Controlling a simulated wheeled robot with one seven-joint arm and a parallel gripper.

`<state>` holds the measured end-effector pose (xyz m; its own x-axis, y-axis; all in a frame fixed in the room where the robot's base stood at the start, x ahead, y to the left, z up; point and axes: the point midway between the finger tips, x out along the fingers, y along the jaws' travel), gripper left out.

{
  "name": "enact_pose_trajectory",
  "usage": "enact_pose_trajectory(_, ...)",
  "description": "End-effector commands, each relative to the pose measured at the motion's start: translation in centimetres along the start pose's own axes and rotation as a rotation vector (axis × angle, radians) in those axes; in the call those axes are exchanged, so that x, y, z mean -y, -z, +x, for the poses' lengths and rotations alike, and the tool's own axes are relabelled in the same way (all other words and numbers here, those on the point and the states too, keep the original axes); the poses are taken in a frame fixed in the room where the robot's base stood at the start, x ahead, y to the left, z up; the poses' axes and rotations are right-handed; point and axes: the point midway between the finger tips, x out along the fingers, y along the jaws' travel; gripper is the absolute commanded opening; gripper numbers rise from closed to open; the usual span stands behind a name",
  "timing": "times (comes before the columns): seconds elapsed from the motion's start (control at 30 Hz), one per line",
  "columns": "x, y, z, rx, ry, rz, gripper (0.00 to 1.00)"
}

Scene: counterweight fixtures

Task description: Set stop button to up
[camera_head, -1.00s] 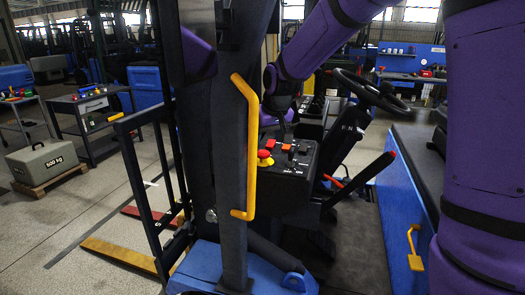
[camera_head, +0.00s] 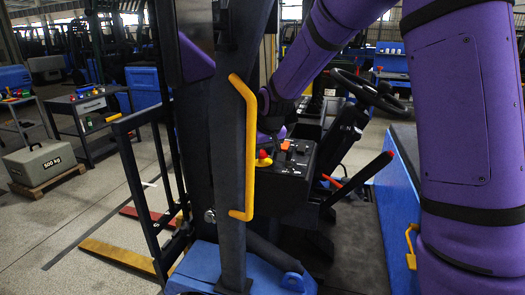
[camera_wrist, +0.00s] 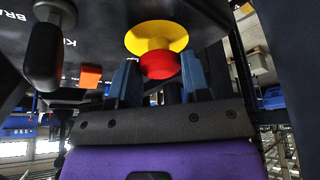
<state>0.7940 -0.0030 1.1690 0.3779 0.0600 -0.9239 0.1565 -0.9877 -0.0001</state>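The stop button is a red knob (camera_wrist: 160,64) on a yellow round base (camera_wrist: 157,36), on a black control panel (camera_wrist: 105,28). In the head view the stop button (camera_head: 263,155) shows at the panel's left edge, partly beside the yellow handle. My gripper (camera_wrist: 160,86) is open in the wrist view, with one blue-grey finger on each side of the red knob. The fingertips are close to the knob; I cannot tell whether they touch it. In the head view my gripper is mostly hidden behind the dark post and my arm.
An orange button (camera_wrist: 91,76) and a black lever (camera_wrist: 46,48) are left of the knob in the wrist view. A yellow grab handle (camera_head: 247,150) on a dark post stands in front of the panel. The steering wheel (camera_head: 370,91) is at the panel's right.

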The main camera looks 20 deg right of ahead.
Motion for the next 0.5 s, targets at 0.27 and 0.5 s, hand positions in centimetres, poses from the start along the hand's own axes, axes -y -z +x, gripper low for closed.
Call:
enact_pose_trajectory(0.27,0.0,0.5,-1.2,-0.003,0.0,0.0,0.0)
enact_pose_trajectory(0.5,0.0,0.8,-2.0,-0.002,0.0,0.0,0.0)
